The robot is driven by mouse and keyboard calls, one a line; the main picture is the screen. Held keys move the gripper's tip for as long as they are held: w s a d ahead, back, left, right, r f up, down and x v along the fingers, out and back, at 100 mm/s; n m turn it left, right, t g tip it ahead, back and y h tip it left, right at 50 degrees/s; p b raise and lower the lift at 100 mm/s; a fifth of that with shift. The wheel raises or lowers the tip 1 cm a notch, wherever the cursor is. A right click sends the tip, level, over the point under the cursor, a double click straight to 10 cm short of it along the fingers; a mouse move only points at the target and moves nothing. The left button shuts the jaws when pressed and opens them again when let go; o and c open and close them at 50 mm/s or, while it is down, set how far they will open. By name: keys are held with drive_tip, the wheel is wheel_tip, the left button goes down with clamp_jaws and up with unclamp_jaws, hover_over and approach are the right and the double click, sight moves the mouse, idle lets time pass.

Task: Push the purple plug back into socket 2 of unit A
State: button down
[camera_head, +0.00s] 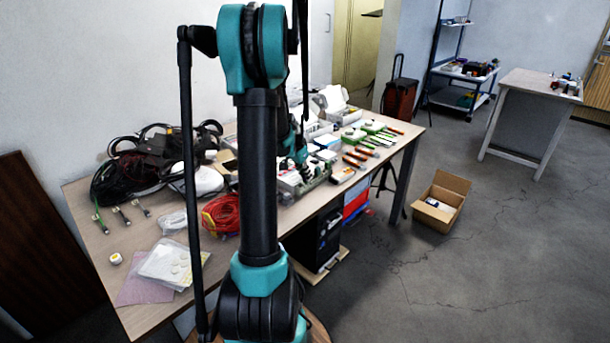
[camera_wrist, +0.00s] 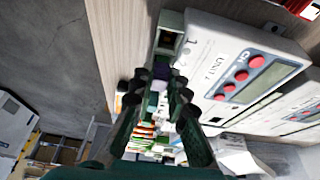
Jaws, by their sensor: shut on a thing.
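In the wrist view, my gripper (camera_wrist: 163,87) is shut on the small purple plug (camera_wrist: 160,72), at the edge of the unit. The unit (camera_wrist: 212,58) is a white box with red buttons and a display; its label looks like "UNIT" plus a character I cannot read for sure. A green socket block (camera_wrist: 172,20) with a dark square opening runs along its edge, beside a mark like "1". Fingers and plug hide the socket behind them, so I cannot tell how deep the plug sits. In the head view, my gripper (camera_head: 300,160) is small and partly behind my arm.
The wooden table (camera_head: 97,244) holds black cables (camera_head: 130,175), a red coil (camera_head: 220,213), a clear plastic case (camera_head: 172,262) and several tools (camera_head: 360,153). More white units (camera_wrist: 300,118) stand beyond in the wrist view. A cardboard box (camera_head: 441,198) stands on open floor to the right.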

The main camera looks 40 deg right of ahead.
drive_tip(key=shift+f, duration=0.15)
drive_tip(key=c, duration=1.3)
unclamp_jaws()
drive_tip(key=shift+o, duration=0.2)
drive_tip(key=shift+r, duration=3.55)
